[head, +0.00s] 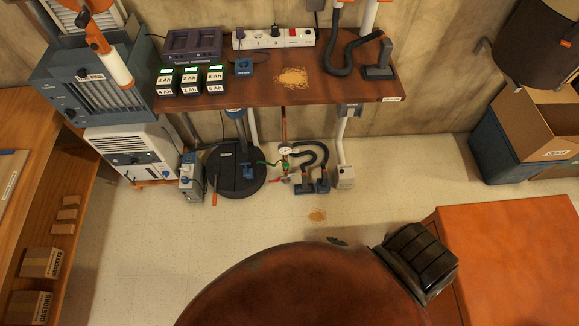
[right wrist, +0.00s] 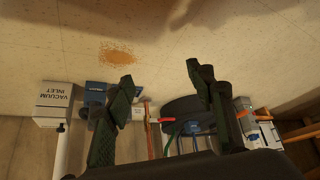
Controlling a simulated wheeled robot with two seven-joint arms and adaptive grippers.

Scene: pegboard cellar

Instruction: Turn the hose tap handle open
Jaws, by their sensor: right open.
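In the head view a copper pipe (head: 284,127) comes down from under the bench to the hose tap (head: 286,165), low near the floor. A white round gauge (head: 285,150) sits on it, with green and red parts below. The handle's exact position is too small to tell. In the right wrist view, which looks upside down, the pipe (right wrist: 150,142) and a red piece like the tap handle (right wrist: 159,120) show between my fingers, farther off. My right gripper (right wrist: 160,78) is open and empty, apart from the tap. My left gripper is not in view.
A black round machine (head: 235,170) stands left of the tap. Dark hose nozzles (head: 323,185) and a vacuum inlet box (head: 346,177) are right of it. The bench (head: 340,90) overhangs. Sawdust (head: 317,216) lies on otherwise open floor in front. An orange block (head: 510,250) is at right.

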